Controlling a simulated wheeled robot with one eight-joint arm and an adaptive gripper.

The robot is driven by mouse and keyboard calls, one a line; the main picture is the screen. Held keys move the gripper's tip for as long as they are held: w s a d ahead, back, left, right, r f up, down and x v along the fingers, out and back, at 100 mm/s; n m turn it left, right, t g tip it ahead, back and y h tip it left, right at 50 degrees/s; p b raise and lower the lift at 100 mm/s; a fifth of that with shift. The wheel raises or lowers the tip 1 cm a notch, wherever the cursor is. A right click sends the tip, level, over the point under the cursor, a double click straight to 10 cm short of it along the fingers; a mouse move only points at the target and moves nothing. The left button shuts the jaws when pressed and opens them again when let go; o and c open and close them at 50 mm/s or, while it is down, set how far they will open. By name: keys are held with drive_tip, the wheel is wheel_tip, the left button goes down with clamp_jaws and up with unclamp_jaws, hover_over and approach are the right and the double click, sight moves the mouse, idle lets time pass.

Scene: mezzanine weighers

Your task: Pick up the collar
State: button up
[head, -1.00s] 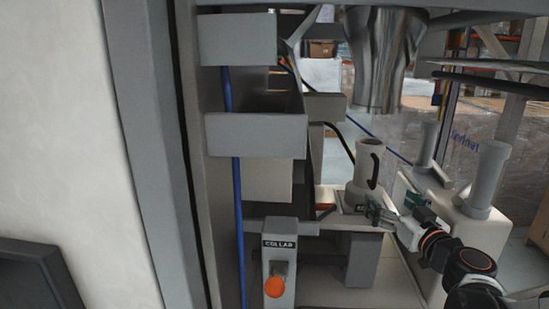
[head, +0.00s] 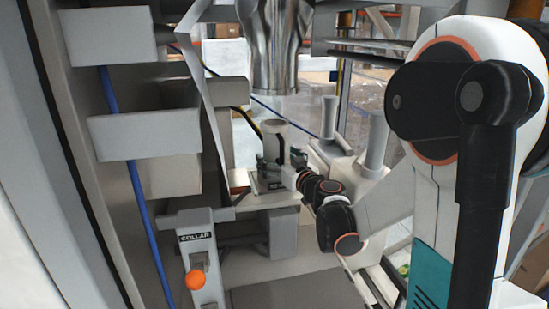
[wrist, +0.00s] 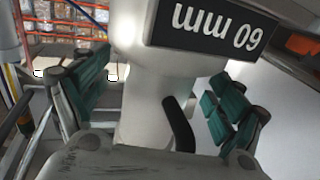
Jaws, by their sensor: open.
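The collar (head: 273,137) is a pale grey upright tube with a wider base, standing on a ledge below the steel spout in the head view. In the wrist view the collar (wrist: 142,110) fills the middle, upside down. Its black handle (wrist: 178,122) and a dark "60 mm" label (wrist: 208,27) show there. My gripper (head: 280,163) is open at the collar, with one finger on each side of it. In the wrist view my gripper (wrist: 158,103) has its green pads either side of the tube, with visible gaps. Whether either pad touches it is unclear.
A steel spout (head: 275,50) hangs above the collar. A post labelled COLLAR (head: 194,237) with an orange knob (head: 195,280) stands front left. Grey boxes (head: 145,133) line the left.

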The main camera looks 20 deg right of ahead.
drive_tip(key=shift+w, duration=0.75)
drive_tip(key=shift+c, duration=0.4)
drive_tip(key=c, duration=1.5)
